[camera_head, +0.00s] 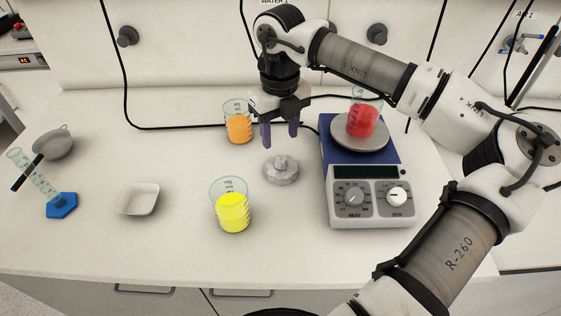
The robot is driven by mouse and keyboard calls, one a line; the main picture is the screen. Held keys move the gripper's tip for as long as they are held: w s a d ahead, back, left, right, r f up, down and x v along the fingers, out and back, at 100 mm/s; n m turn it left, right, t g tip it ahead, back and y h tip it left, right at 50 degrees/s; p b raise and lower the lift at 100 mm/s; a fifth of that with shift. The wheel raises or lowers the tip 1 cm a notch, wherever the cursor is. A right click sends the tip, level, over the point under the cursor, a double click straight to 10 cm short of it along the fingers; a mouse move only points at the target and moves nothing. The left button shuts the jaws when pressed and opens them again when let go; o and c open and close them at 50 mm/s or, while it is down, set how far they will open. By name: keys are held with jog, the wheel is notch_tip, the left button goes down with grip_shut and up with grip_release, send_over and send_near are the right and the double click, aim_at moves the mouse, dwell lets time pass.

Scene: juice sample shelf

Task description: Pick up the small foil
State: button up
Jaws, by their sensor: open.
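A small grey, silvery object (282,169) with a raised knob in its middle sits on the white bench; it looks like the small foil. My gripper (280,138) points down with its two purple fingers apart. The fingers appear just above and behind the foil in the picture, with nothing between them. The exact height of the fingertips over the bench is hard to tell from this one view.
An orange beaker (238,130) stands left of my gripper. A yellow beaker (232,212) stands in front. A hotplate (371,207) at right bears a red beaker (362,121). A white dish (138,199), grey strainer (54,143) and blue-based cylinder (61,206) are left.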

aim_at(282, 158)
jog(key=f, duration=0.1)
jog(key=f+p, duration=0.1)
jog(key=f, duration=0.1)
jog(key=f+p, duration=0.1)
jog(key=f, duration=0.1)
jog(key=shift+s+d+f, duration=0.2)
jog(key=shift+s+f, duration=0.05)
jog(key=shift+s, duration=0.15)
jog(key=shift+f, duration=0.4)
jog(key=shift+c, duration=0.3)
grip_shut()
jog(key=shift+r, duration=0.15)
